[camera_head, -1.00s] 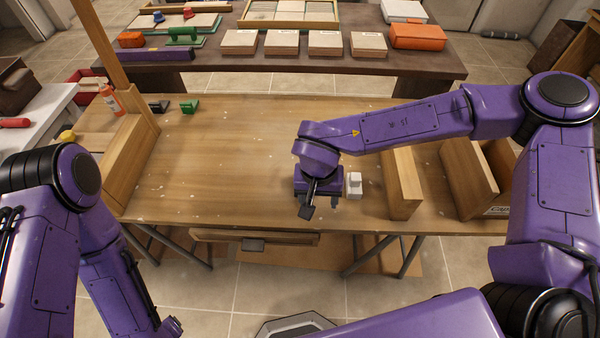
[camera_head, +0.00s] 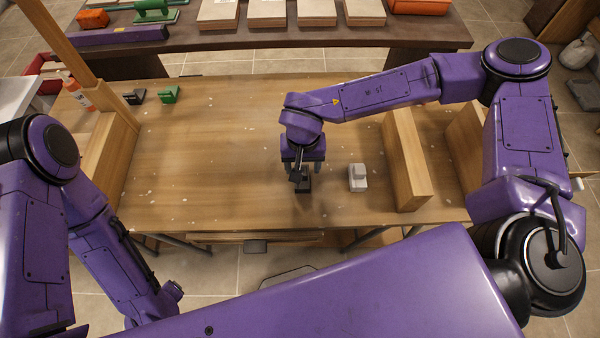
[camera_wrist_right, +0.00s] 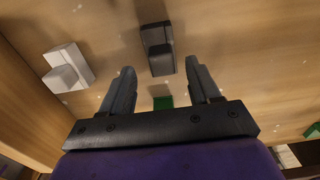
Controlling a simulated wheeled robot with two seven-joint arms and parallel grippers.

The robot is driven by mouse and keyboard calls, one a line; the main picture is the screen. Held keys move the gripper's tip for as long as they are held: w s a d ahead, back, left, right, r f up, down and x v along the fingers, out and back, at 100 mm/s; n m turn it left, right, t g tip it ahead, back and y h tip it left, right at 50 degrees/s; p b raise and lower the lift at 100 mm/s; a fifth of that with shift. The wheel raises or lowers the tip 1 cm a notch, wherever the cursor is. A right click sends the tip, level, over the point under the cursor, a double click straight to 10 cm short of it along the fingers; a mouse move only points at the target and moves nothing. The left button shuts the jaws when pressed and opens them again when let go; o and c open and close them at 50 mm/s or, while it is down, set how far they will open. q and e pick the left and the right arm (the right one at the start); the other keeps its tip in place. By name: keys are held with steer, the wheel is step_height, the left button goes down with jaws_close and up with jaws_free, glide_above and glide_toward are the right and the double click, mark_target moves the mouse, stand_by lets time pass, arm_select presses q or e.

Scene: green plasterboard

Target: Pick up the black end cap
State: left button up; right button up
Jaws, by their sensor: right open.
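A black end cap (camera_head: 303,182) lies on the wooden tabletop just below my right gripper (camera_head: 307,172) in the head view, partly covered by a finger. In the right wrist view the black end cap (camera_wrist_right: 157,48) shows whole, beyond and between the spread fingertips, apart from them. My right gripper (camera_wrist_right: 160,78) is open and empty, pointing down above the table. A second black cap (camera_head: 133,97) lies far left on the table. My left arm is at the left edge; its gripper is not in view.
A white cap (camera_head: 357,178) stands to the right, also in the wrist view (camera_wrist_right: 67,68). A wooden board (camera_head: 405,160) stands upright beyond it. A green piece (camera_head: 168,95) lies far left; another green piece (camera_wrist_right: 162,102) shows between the fingers. The table's middle left is clear.

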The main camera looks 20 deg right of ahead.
mark_target(306, 188)
step_height(306, 188, down, 3)
steer(key=shift+a+f, duration=0.1)
steer(key=shift+a, duration=0.05)
steer(key=c, duration=1)
steer(key=shift+r, duration=0.4)
step_height(306, 188, up, 3)
steer(key=shift+f, duration=0.2)
steer(key=s+r+p, duration=0.3)
steer(key=s, duration=0.1)
steer(key=s+r+p, duration=0.3)
steer(key=s+p, duration=0.1)
steer(key=s, duration=0.1)
steer(key=s+r+p, duration=0.3)
steer(key=s+p, duration=0.1)
steer(key=s, duration=0.1)
steer(key=shift+d+r, duration=0.3)
steer(key=shift+r, duration=0.05)
